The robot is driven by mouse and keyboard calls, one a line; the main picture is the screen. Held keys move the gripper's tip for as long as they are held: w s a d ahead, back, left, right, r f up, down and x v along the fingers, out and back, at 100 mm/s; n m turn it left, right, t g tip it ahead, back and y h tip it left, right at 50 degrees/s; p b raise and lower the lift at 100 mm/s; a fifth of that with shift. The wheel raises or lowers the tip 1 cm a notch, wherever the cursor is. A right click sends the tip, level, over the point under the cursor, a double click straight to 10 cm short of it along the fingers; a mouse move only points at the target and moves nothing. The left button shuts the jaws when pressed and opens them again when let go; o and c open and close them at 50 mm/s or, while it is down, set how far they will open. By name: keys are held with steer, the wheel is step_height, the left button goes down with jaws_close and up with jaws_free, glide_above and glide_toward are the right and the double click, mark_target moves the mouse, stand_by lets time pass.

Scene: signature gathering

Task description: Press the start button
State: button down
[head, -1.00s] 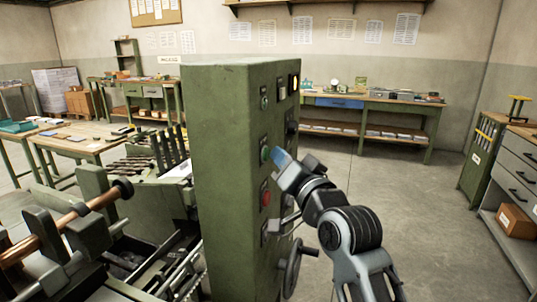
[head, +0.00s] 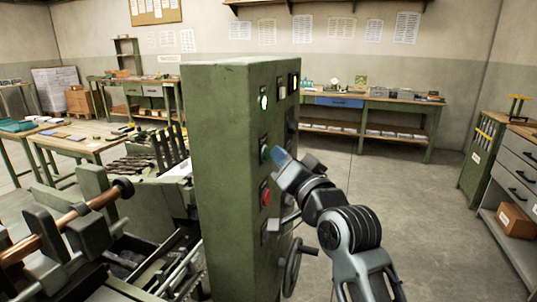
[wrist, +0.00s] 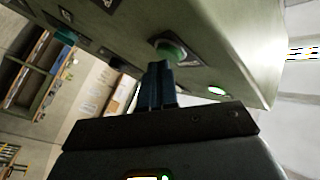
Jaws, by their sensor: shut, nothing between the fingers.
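The green start button (head: 265,153) sits on the panel face of the tall green machine cabinet (head: 225,170). In the wrist view, the button (wrist: 172,51) is just beyond my fingertips. My gripper (head: 275,154) is shut and empty, with blue fingers pointing at the button from the right. In the wrist view, my gripper's fingertips (wrist: 158,65) overlap the button's lower edge; they are touching it or very close, I cannot tell which. A round lamp (head: 263,102) above the button glows whitish green, and it also shows lit in the wrist view (wrist: 217,91).
A red button (head: 265,195) is below the green one on the same panel. A handwheel (head: 291,267) sticks out low on the cabinet, close to my arm. Machine parts with a copper-coloured roller (head: 60,235) stand at left.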

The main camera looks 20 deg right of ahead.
steer(key=shift+s+d, duration=0.4)
steer(key=shift+d, duration=0.05)
steer(key=shift+d, duration=0.1)
steer(key=shift+s+d+b, duration=0.3)
steer(key=shift+s+d, duration=0.45)
steer(key=shift+d, duration=0.25)
steer(key=shift+s+d+b, duration=0.25)
steer(key=shift+s+d, duration=0.45)
steer(key=shift+d, duration=0.25)
steer(key=s+f+n+g+h, duration=0.1)
steer(key=s+f+g+h, duration=0.15)
steer(key=s+f, duration=1.75)
steer(key=s+a+r+n+g, duration=0.1)
steer(key=s+n, duration=0.3)
steer(key=s, duration=2.4)
steer(key=shift+n+g, duration=0.3)
steer(key=shift+g, duration=0.25)
